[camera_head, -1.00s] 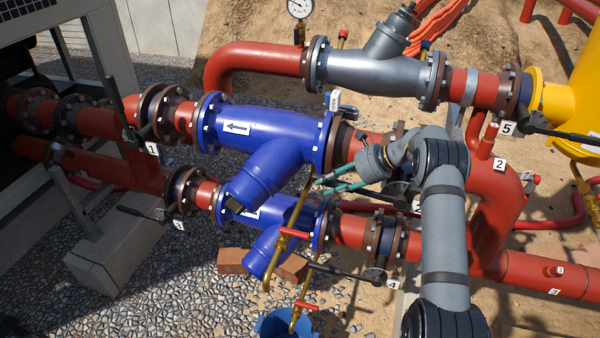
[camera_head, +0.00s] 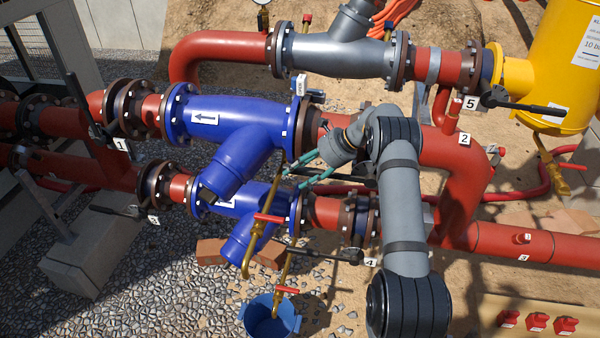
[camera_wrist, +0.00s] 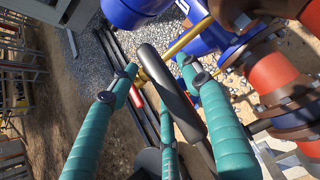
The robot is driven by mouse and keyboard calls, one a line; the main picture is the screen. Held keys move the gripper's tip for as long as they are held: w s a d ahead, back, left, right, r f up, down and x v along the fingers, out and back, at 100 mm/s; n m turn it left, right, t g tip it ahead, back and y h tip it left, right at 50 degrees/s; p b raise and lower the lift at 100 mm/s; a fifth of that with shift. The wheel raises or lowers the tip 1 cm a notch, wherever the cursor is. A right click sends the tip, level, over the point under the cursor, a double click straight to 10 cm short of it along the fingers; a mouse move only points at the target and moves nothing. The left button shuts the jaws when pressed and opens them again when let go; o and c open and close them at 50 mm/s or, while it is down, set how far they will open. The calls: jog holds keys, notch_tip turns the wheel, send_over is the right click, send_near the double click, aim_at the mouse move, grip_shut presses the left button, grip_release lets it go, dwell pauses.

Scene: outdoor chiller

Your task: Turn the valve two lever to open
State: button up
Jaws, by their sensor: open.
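My gripper (camera_head: 295,175) has teal fingers and hangs beside the front of the upper blue strainer, above the lower pipe. In the wrist view my gripper (camera_wrist: 157,70) is open, with its fingers spread on both sides of a thick black lever handle (camera_wrist: 172,95). I cannot tell whether any finger touches the handle. A tag reading 2 (camera_head: 464,139) is on the red pipe to the right of my arm. My arm and gripper hide most of the valve at that pipe, so I cannot tell how its lever is turned.
Brass drain pipes with red handles (camera_head: 269,218) hang close below my gripper. The valve lever tagged 5 (camera_head: 530,104) is at upper right. Blue strainers (camera_head: 225,125) crowd the left side.

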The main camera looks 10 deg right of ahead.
jog(key=v, duration=1.2)
jog(key=shift+w+a, duration=0.1)
